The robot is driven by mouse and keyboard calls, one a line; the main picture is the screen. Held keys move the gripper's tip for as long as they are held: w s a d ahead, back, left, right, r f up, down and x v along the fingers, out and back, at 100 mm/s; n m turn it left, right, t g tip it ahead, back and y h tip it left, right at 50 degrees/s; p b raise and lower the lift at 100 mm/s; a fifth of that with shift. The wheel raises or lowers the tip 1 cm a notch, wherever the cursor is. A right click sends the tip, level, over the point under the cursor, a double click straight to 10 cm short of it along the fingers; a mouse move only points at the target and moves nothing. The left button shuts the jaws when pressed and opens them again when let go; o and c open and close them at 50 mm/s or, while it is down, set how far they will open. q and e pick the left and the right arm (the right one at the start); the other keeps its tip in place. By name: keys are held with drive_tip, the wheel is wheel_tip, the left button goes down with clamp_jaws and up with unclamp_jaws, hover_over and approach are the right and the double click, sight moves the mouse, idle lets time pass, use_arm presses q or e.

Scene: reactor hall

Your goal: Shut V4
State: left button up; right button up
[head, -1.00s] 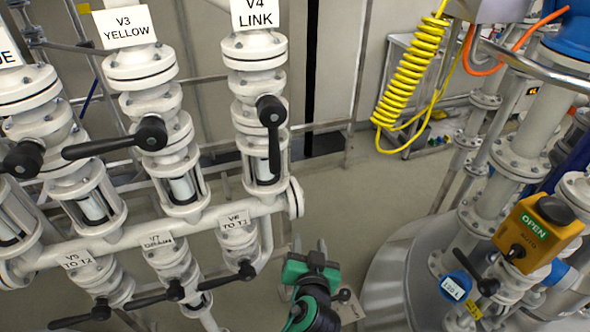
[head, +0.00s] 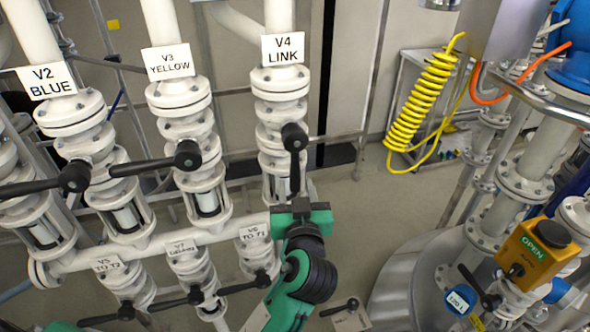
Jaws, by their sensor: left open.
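The V4 LINK valve (head: 283,145) is a white flanged valve on a vertical pipe, under its sign (head: 283,47). Its black lever (head: 294,165) points down, in line with the pipe. My left gripper (head: 300,205), with a green body, is open just below and in front of the lever's lower end. The lever's tip is close to the fingers; I cannot tell whether they touch. The gripper hides part of the pipe below V4. My right gripper is not in view.
V3 YELLOW (head: 185,120) and V2 BLUE (head: 80,130) stand to the left, their black levers turned crosswise. Lower valves V5, V7 and V6 (head: 257,250) hang from the horizontal pipe. A yellow coiled hose (head: 418,103) and an orange OPEN box (head: 538,253) are at right.

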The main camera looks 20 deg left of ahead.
sight(296, 181)
use_arm(q)
drive_tip(key=shift+p+x, duration=0.35)
drive_tip(key=shift+x, duration=1.7)
clamp_jaws()
